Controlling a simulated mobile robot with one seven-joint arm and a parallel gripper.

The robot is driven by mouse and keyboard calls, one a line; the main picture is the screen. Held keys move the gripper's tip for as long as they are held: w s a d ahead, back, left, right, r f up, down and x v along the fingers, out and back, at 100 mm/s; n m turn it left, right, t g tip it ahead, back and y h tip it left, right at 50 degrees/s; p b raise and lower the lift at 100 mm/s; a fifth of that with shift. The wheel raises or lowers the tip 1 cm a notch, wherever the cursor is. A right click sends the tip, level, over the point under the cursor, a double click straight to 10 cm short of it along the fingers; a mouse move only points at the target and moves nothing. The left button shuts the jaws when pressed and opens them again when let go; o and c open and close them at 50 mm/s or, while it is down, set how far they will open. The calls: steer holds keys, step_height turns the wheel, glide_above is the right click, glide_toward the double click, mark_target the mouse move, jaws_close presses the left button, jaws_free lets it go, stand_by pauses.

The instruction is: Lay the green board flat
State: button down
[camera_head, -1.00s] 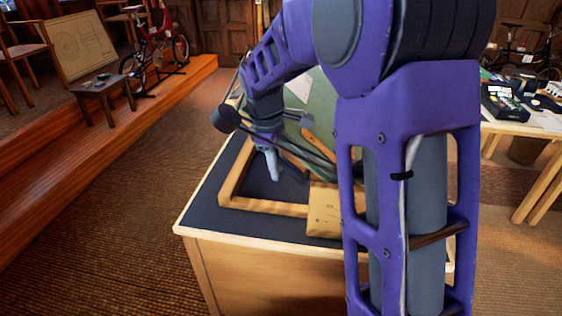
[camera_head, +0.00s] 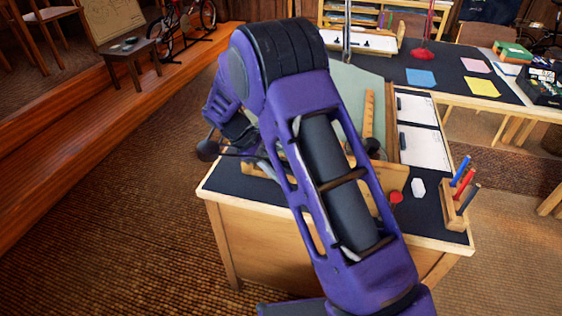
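The green board (camera_head: 376,93) is a pale green panel on the dark-topped desk, with a wooden ruler-like strip (camera_head: 368,115) along its right side. It looks sloped, with its far edge up, but my arm covers its left and front parts, so its support and exact tilt are hidden. A bit of wooden frame (camera_head: 250,170) shows at its front left. My gripper (camera_head: 262,160) is at the board's left front, mostly behind my own arm. Its fingertips are not clear, so I cannot tell whether it is open or touching the board.
Right of the board lie white sheets (camera_head: 418,147), a white eraser-like block (camera_head: 418,188), a red knob (camera_head: 396,197) and a wooden holder (camera_head: 455,208) with pens. A second dark table (camera_head: 440,75) with coloured papers stands behind. The carpet (camera_head: 110,200) at left is clear.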

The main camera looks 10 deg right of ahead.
steer(key=h+b, duration=0.1)
steer(key=h, duration=0.1)
glide_above(275, 198)
steer(key=shift+g, duration=0.3)
step_height(275, 198, down, 5)
steer(key=shift+w+r, duration=0.1)
steer(key=shift+r, duration=0.05)
steer(key=shift+f, duration=1)
steer(key=shift+f+h+b, duration=0.15)
steer(key=shift+h+b, duration=0.15)
steer(key=shift+f, duration=0.2)
steer(key=c, duration=0.8)
jaws_free()
steer(key=shift+r, duration=0.1)
steer(key=shift+r, duration=0.1)
steer(key=shift+w+a+r, duration=0.1)
steer(key=shift+a+r, duration=0.1)
steer(key=p+v, duration=0.1)
steer(key=v, duration=1.5)
steer(key=shift+w+a+p, duration=0.2)
steer(key=shift+p, duration=0.15)
